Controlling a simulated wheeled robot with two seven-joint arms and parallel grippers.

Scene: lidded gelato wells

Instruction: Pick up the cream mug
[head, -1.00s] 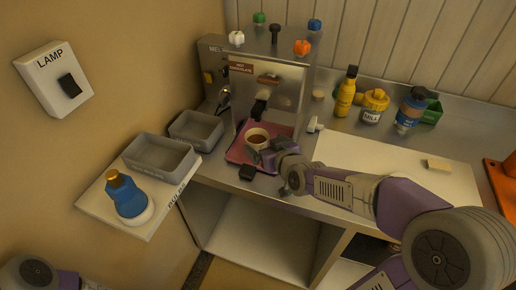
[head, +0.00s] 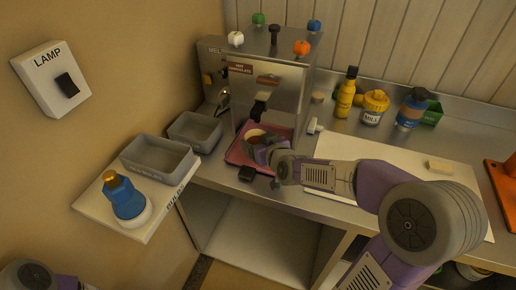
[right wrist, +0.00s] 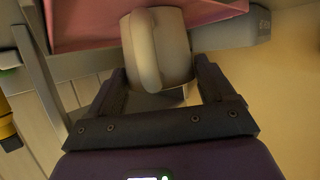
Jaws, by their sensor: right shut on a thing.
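The cream mug (head: 252,133) is at the pink tray (head: 240,157) below the spout of the hot chocolate machine. Brown liquid shows inside its rim, and my right gripper partly hides it. In the right wrist view the mug (right wrist: 172,45) sits between my fingers, with its handle facing the camera. My right gripper (head: 262,150) is shut on the mug. I cannot tell whether the mug touches the tray. My left gripper is out of view; only part of my left arm shows at the bottom left corner.
The hot chocolate machine (head: 285,95) stands close behind the mug. Grey bins (head: 195,131) and a shelf with a blue bottle (head: 125,198) are to the left. Yellow (head: 346,95) and blue bottles (head: 411,108) and a milk jar (head: 374,107) stand behind the pale board (head: 345,150).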

